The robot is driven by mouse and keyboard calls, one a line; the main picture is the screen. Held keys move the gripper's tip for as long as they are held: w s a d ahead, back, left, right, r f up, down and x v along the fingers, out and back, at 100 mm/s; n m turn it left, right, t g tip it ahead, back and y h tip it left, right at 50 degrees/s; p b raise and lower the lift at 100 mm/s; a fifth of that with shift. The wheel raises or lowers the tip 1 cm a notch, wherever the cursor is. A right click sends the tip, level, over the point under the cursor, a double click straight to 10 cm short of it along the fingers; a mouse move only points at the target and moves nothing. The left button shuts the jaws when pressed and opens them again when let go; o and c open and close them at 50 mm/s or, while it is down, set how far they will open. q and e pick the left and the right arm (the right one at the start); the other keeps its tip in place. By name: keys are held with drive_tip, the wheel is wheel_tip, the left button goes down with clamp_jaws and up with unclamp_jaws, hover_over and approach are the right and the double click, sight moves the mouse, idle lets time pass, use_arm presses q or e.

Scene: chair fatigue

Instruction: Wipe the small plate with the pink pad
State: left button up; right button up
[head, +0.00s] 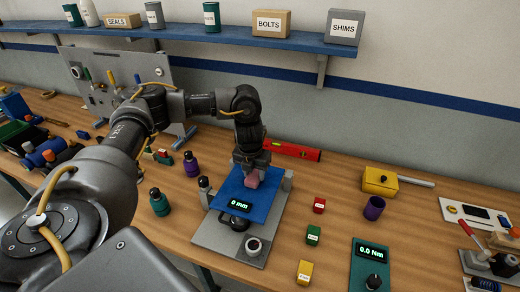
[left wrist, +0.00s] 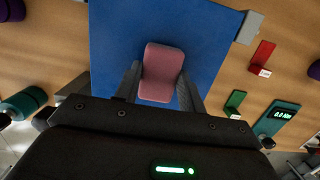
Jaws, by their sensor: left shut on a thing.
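The small plate is a flat blue plate (head: 262,208) on a grey stand in the middle of the bench in the head view; it also shows in the left wrist view (left wrist: 118,40). My left gripper (head: 250,168) points down over the far part of the plate. It is shut on the pink pad (head: 253,181), which shows between its two fingers in the left wrist view (left wrist: 161,72). The pad is over the blue surface; whether it touches it I cannot tell. My right gripper is not in view.
The grey stand (head: 222,240) carries a "0 mm" display and a knob. Red, green and yellow blocks (head: 305,272) and a teal "0.0 Nm" device (head: 371,265) stand to the right. Dark bottles (head: 159,203) stand close on the left. A red level (head: 292,151) lies behind.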

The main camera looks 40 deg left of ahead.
use_arm(q)
drive_tip(key=shift+w+d+p, duration=0.3)
drive_tip(key=shift+d+p, duration=0.05)
drive_tip(key=shift+d, duration=0.55)
wheel_tip(320, 180, up, 3)
drive_tip(key=shift+w+a+f+p, duration=0.1)
drive_tip(key=shift+f+p, duration=0.05)
drive_tip(key=shift+p, duration=0.8)
wheel_tip(320, 180, up, 2)
drive_tip(key=shift+r+p, duration=0.1)
drive_tip(key=shift+p, duration=1)
drive_tip(key=shift+r+p, duration=0.7)
drive_tip(key=shift+p, duration=0.05)
drive_tip(key=shift+r+p, duration=0.3)
drive_tip(key=shift+r, duration=0.65)
drive_tip(key=shift+f, duration=0.1)
